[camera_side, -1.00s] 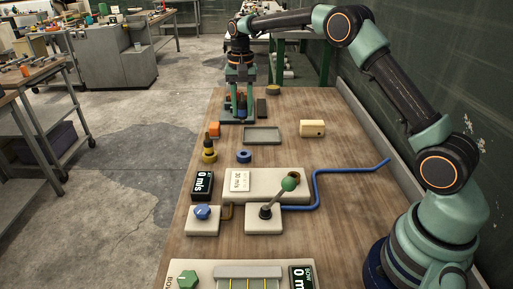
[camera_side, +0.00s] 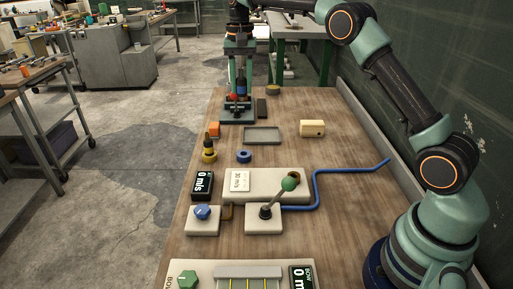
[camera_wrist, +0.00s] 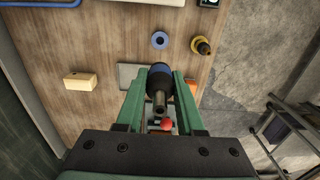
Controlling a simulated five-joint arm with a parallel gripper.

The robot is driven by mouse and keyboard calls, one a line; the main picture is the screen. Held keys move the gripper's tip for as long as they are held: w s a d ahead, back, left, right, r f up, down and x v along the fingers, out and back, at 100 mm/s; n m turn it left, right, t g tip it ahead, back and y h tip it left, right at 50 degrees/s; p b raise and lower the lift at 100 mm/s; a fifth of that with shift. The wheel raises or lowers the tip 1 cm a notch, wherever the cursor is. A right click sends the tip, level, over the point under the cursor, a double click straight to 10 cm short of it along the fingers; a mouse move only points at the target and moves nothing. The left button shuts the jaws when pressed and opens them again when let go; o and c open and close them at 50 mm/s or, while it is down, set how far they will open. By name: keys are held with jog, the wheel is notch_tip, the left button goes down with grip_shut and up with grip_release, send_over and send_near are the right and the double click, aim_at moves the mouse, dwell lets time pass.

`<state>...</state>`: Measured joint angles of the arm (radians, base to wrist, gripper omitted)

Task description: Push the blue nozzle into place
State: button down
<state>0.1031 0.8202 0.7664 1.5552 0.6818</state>
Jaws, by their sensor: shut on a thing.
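The blue nozzle (camera_side: 241,84) is dark with a blue collar and a metal tube. My gripper (camera_side: 241,92) is shut on it above the dark stand (camera_side: 237,118) at the far end of the table. In the wrist view the nozzle (camera_wrist: 161,76) sits between the two green fingers of my gripper (camera_wrist: 162,80), with the metal tube towards the camera. A red ball (camera_wrist: 166,124) shows below the tube; it also shows by the stand in the side view (camera_side: 233,97). I cannot tell how much clearance there is above the stand.
A blue ring (camera_side: 244,156), a yellow-and-black nozzle (camera_side: 209,152), an orange block (camera_side: 214,129), a grey tray (camera_side: 262,135) and a cream block (camera_side: 312,128) lie on the table. Nearer stand a long cream block (camera_side: 268,183), a green-knobbed lever (camera_side: 288,184) and a blue hose (camera_side: 318,190).

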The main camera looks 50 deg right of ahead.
jog(key=shift+s, duration=0.1)
jog(key=shift+s+d+f, duration=0.1)
jog(key=shift+s+f, duration=0.05)
jog(key=shift+s, duration=0.4)
jog(key=s+f, duration=0.4)
jog(key=s, duration=0.5)
jog(key=s+f, duration=0.3)
jog(key=s, duration=0.6)
jog(key=shift+s+a+f, duration=0.25)
jog(key=shift+s+f, duration=0.15)
jog(key=shift+f, duration=2.9)
jog(key=shift+f, duration=1.35)
jog(key=shift+c, duration=2.2)
grip_release()
